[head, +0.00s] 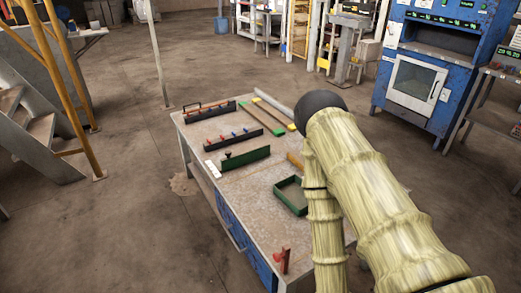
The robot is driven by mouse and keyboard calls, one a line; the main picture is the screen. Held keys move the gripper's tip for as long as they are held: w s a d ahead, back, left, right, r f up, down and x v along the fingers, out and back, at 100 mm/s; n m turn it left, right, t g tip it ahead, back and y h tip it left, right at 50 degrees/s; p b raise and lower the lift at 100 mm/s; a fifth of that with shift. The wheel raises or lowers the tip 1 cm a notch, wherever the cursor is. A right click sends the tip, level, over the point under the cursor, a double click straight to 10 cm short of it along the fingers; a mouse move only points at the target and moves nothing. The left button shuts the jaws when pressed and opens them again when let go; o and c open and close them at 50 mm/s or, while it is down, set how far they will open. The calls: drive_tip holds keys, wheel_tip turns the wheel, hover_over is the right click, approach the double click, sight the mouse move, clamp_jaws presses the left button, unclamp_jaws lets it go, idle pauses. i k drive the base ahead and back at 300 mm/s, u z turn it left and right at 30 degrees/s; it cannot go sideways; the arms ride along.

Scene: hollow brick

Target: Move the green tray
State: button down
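The green tray (291,196) is a shallow open box with dark green walls and a brownish floor that looks empty. It lies on the workbench (235,190), near the right edge, just left of my arm. My arm, pale and ribbed with a black rounded joint, rises in the right foreground and covers part of the bench's right side. My gripper does not show.
Left of the tray stands a long green block (238,160) with a small knob. Farther back are black racks (232,138) with coloured handles and long flat bars (262,118). A red tool (282,260) is at the near edge. A blue machine (425,65) stands behind.

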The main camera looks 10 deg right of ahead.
sight(289, 190)
drive_tip(key=k, duration=1.1)
drive_tip(key=u, duration=0.8)
drive_tip(key=i, duration=1)
drive_tip(key=z, duration=0.7)
drive_tip(key=i, duration=0.7)
drive_tip(key=z, duration=0.7)
